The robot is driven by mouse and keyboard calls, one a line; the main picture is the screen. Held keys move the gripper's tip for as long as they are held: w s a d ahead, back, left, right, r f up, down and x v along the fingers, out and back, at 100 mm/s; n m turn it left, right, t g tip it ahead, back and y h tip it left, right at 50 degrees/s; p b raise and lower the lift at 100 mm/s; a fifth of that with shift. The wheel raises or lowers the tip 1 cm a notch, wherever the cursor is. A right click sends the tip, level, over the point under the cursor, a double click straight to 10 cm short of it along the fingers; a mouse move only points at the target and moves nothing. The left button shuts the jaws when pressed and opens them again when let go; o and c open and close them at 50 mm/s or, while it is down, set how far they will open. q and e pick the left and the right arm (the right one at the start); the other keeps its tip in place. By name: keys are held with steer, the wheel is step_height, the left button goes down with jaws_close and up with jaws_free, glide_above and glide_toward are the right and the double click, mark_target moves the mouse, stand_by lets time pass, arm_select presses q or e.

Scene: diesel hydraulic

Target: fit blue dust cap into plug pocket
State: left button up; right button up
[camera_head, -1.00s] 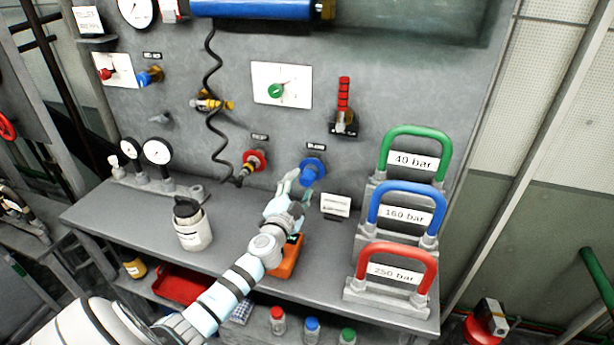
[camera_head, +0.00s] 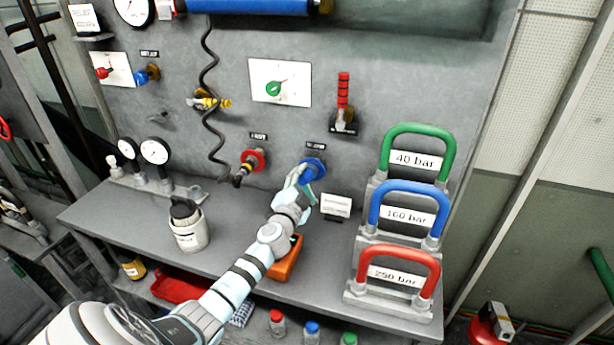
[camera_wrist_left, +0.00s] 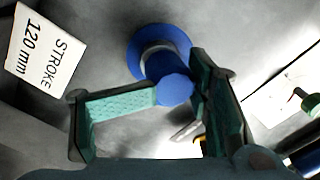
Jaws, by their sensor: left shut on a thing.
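The blue dust cap (camera_head: 311,168) is at a blue round flange on the grey panel, below a small black label. In the left wrist view the cap (camera_wrist_left: 174,88) has a round knob end pointing toward me, with the wide blue flange (camera_wrist_left: 145,47) behind it. My left gripper (camera_head: 303,181) is at the cap and shut on its knob. Its two green-padded fingers (camera_wrist_left: 178,92) lie on either side of the knob in the left wrist view. I cannot tell which part is the plug pocket. My right gripper is not in view.
A red coupling with a black coiled hose (camera_head: 252,160) sits left of the cap. A small sign (camera_head: 336,207), an orange box (camera_head: 287,262) and a white canister (camera_head: 189,232) stand on the bench. Weights with green, blue and red handles (camera_head: 398,263) fill the right end.

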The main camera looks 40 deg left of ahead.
arm_select(q)
steer(key=shift+s+d+f, duration=0.1)
steer(key=shift+s, duration=0.15)
steer(key=shift+s+d, duration=0.2)
steer(key=shift+s, duration=0.4)
steer(key=shift+s+d, duration=0.15)
steer(key=shift+s, duration=0.55)
jaws_close()
steer(key=shift+s+d, duration=0.1)
steer(key=shift+s, duration=0.1)
steer(key=shift+p+v, duration=0.3)
steer(key=shift+v, duration=1.7)
steer(key=shift+d, duration=0.1)
